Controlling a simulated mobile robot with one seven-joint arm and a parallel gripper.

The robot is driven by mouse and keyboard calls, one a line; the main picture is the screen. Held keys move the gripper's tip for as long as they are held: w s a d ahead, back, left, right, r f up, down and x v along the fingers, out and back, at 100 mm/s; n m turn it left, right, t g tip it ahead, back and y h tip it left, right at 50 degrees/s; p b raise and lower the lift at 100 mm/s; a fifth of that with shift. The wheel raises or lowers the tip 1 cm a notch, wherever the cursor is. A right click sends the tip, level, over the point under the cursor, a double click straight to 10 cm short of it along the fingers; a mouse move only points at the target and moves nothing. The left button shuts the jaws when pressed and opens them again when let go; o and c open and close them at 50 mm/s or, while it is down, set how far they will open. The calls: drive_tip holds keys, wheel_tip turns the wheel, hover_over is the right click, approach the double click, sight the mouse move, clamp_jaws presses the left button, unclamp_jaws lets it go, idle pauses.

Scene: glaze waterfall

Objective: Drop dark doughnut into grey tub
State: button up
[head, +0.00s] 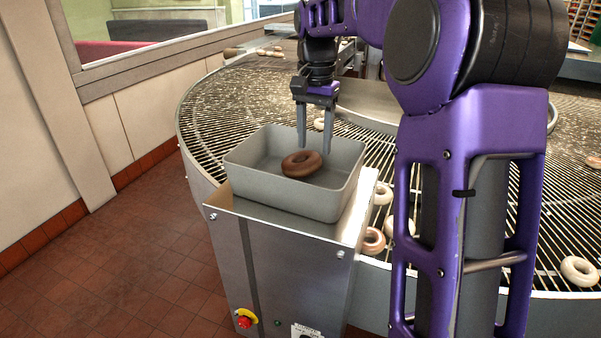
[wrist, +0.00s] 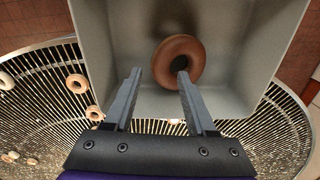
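The dark brown doughnut (head: 302,163) is within the grey tub (head: 345,190) in the head view. In the wrist view the doughnut (wrist: 163,62) shows against the inside of the tub (wrist: 95,45), beyond my fingertips. I cannot tell for sure whether it rests flat on the tub floor. My gripper (head: 314,148) points down over the tub with its fingers apart. In the wrist view my gripper (wrist: 158,75) has nothing between its fingers, and the right fingertip overlaps the doughnut's hole in the picture.
The tub stands on a steel cabinet (head: 285,265) with a red button (head: 243,322). Behind and right is a round wire conveyor (head: 225,105) with several doughnuts, including a pale one (head: 579,270) and a brown one (head: 372,240). Tiled floor (head: 120,270) lies open at left.

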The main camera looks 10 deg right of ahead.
drive_tip(key=shift+o, duration=0.9)
drive_tip(key=shift+r, duration=0.15)
wheel_tip(320, 180, up, 17)
